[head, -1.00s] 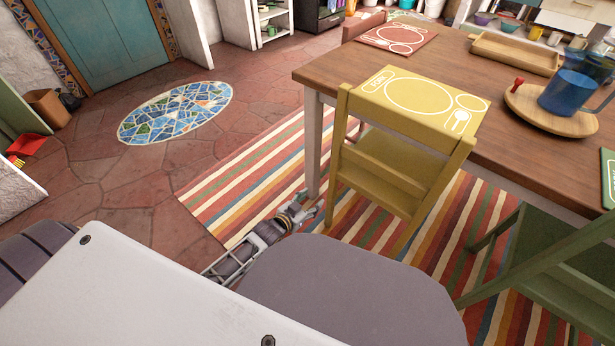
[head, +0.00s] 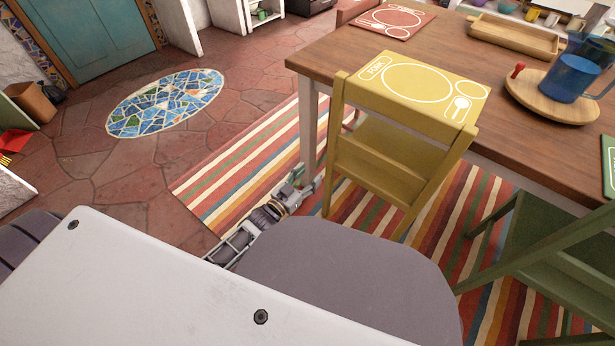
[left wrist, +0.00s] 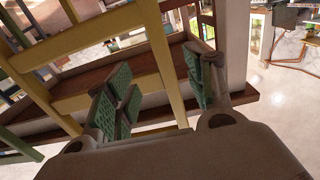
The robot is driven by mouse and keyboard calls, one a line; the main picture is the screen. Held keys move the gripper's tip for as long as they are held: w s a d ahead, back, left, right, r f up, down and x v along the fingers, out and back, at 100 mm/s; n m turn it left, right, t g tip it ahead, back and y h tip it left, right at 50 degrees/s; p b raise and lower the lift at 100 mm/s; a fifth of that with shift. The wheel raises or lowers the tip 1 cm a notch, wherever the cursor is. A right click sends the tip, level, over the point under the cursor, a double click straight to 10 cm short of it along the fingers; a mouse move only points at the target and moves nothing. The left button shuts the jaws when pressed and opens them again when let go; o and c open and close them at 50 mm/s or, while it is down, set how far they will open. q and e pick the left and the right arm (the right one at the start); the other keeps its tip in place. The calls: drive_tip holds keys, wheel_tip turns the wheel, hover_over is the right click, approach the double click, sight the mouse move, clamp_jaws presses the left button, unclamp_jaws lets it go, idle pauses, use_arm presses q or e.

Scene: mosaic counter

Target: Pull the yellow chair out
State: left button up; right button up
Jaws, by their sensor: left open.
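The yellow chair (head: 380,166) stands upright at the table's near edge, its back toward me. My left gripper (head: 308,184) is low beside the chair's left side, close to a leg. The left wrist view shows the gripper (left wrist: 165,92) open, with green-padded fingers apart. A yellow upright of the chair (left wrist: 162,50) shows between the fingers in that view; I cannot tell whether they touch it. My right gripper is not in view.
The wooden table (head: 330,58) holds a yellow placemat (head: 415,85), a blue pitcher (head: 572,80) on a round board and a tray (head: 515,35). A green chair (head: 560,260) stands at right.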

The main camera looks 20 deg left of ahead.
sight(330, 154)
use_arm(q)
drive_tip(key=shift+w, duration=0.1)
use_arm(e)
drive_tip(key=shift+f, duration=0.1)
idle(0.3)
use_arm(q)
drive_tip(key=shift+b+x, duration=1.95)
drive_tip(key=shift+x, duration=2.8)
drive_tip(key=shift+b+x, duration=0.8)
drive_tip(key=shift+x, duration=1.25)
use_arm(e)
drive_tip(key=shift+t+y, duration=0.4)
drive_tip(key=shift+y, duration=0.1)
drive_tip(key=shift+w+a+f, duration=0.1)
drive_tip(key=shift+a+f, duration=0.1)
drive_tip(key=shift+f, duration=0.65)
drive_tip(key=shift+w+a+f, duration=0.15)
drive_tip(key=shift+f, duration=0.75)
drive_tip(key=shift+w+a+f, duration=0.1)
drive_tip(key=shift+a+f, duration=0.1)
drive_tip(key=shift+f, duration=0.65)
use_arm(q)
drive_tip(key=shift+f, duration=0.1)
clamp_jaws()
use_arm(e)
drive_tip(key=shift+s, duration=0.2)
